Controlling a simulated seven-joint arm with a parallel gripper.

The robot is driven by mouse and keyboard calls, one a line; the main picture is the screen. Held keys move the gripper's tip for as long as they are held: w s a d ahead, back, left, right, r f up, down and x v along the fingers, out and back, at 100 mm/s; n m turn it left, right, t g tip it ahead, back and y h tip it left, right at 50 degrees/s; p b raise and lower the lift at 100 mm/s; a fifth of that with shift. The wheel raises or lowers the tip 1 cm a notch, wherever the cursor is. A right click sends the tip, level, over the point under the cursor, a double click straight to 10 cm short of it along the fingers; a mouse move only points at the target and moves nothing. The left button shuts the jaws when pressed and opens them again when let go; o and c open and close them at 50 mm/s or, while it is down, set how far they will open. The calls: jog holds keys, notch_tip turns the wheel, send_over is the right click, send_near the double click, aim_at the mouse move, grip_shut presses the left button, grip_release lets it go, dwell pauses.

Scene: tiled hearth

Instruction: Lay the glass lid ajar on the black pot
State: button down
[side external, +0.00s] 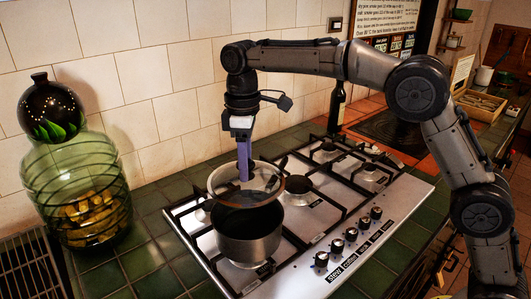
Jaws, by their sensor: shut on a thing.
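The black pot (250,238) stands upright on the front left burner of the gas hob, its dark inside showing. The glass lid (265,192), with a pale rim, is over the pot, slightly tilted. My gripper (244,178) points down with its purple fingers shut on the lid at its middle. The fingers cover the lid's knob. I cannot tell whether the lid's rim touches the pot's rim at any point; a dark gap shows between them at the front.
The steel hob (330,228) has black grates and several knobs (350,233) along its front right. A large green glass jar (80,195) stands to the left, near the tiled wall (150,70). Green tiles around the hob are mostly clear. A wooden tray (480,104) lies far right.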

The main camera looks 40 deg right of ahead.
aim_at(247, 186)
jog(key=shift+w+f, duration=0.15)
jog(key=shift+f, duration=2.75)
jog(key=shift+f, duration=0.3)
jog(key=shift+c, duration=1.1)
grip_release()
jog(key=shift+d+f, duration=0.1)
notch_tip(247, 186, up, 13)
jog(key=shift+f, duration=0.1)
jog(key=shift+r, duration=0.6)
